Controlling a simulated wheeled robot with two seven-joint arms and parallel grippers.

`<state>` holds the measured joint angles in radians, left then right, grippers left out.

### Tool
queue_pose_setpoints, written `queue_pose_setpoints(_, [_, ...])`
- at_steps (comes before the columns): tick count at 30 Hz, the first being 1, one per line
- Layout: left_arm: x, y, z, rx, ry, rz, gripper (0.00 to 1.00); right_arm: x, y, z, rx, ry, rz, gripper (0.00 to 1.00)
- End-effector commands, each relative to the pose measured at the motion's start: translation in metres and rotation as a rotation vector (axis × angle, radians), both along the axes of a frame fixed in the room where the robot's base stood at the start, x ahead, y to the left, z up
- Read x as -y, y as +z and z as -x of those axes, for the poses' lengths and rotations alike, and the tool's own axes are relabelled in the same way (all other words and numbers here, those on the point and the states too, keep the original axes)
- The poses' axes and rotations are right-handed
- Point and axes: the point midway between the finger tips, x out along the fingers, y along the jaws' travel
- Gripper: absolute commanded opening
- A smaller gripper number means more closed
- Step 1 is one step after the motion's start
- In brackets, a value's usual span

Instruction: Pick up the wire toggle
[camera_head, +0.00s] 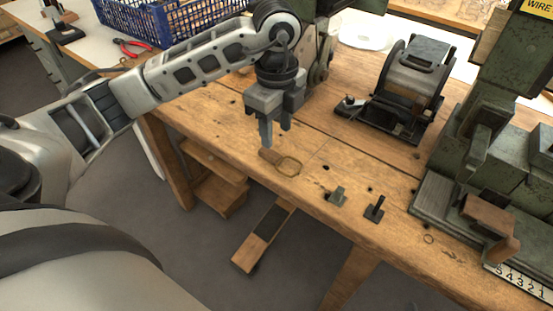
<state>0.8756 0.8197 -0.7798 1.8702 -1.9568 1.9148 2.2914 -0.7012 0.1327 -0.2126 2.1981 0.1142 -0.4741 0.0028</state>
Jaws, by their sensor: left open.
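The wire toggle, a small wooden piece with a thin brass-coloured wire loop (290,167), lies on the wooden bench near its front edge. The wooden piece is at the left end, and the loop lies to its right. My left gripper (276,138) points down just above the wooden end, with its fingers apart and nothing seen between them. One finger comes close to the wooden piece in the picture; I cannot tell whether it touches. My right gripper is not in view.
Two small dark metal pieces (337,195) (374,209) stand on the bench to the right. A drum device (410,80) stands behind, and a green machine (510,140) fills the right side. A blue crate (180,22) and red pliers (132,48) are at the back left.

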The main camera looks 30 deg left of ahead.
Motion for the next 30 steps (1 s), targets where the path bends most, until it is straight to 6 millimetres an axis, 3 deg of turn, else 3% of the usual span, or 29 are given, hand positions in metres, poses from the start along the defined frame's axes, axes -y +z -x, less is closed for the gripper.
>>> queue_pose_setpoints(7, [-0.002, -0.019, 0.001, -0.003, 0.000, 0.000, 0.44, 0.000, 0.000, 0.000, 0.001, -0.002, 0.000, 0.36])
queue_pose_setpoints(15, [-0.007, -0.057, 0.004, -0.001, -0.001, 0.001, 0.44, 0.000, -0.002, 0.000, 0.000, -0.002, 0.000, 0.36])
queue_pose_setpoints(24, [-0.006, -0.063, 0.004, 0.000, -0.002, 0.002, 0.44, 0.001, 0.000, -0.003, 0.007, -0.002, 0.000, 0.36])
queue_pose_setpoints(25, [-0.006, -0.063, 0.004, 0.000, -0.002, 0.002, 0.41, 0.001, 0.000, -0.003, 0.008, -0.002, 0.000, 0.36])
queue_pose_setpoints(29, [-0.006, -0.063, 0.004, 0.000, -0.002, 0.001, 0.05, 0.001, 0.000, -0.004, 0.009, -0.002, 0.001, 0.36])
queue_pose_setpoints(30, [-0.006, -0.063, 0.004, 0.000, -0.002, 0.001, 0.00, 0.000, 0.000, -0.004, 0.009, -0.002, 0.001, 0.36])
